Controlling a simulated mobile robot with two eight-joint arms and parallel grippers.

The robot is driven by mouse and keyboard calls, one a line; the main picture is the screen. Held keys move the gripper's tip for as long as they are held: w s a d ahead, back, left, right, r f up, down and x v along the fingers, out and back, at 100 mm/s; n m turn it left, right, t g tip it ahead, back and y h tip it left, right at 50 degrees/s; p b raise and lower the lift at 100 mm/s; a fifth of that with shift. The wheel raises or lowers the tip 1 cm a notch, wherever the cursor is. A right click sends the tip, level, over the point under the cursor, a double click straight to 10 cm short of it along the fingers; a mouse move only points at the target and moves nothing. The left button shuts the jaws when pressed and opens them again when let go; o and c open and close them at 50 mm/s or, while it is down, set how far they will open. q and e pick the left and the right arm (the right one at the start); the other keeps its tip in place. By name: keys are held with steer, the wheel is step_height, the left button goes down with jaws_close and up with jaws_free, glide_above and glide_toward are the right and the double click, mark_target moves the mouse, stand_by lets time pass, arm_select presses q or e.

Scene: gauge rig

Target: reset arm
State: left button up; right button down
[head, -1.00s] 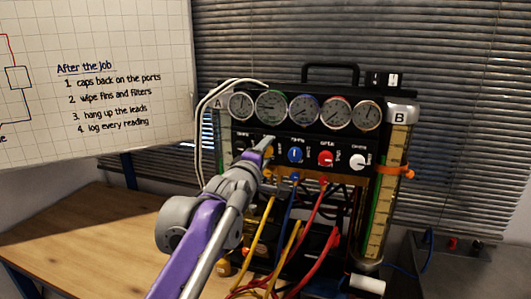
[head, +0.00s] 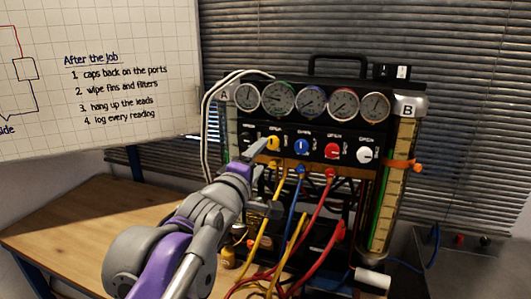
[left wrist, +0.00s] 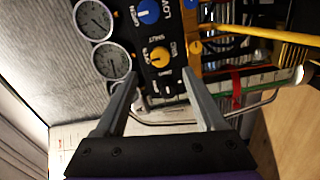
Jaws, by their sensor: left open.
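My left gripper (head: 262,180) is open in front of the left part of the gauge rig (head: 320,128), with its fingers spread apart. In the left wrist view the open jaws (left wrist: 160,76) show empty, with the black panel beyond them. The yellow knob (head: 273,143) is just beyond the upper finger's tip in the head view; it also shows in the left wrist view (left wrist: 160,57), ahead of the gap between the fingers. No contact with it can be made out. The left forearm comes in from the lower left. My right gripper is not in view.
Blue (head: 302,146), red (head: 333,150) and white (head: 364,154) knobs sit right of the yellow one, under a row of gauges (head: 311,101). Yellow, blue and red leads hang below near the gripper. The wooden tabletop (head: 80,225) is clear at the left.

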arm_select(q)
steer(key=shift+v, duration=0.85)
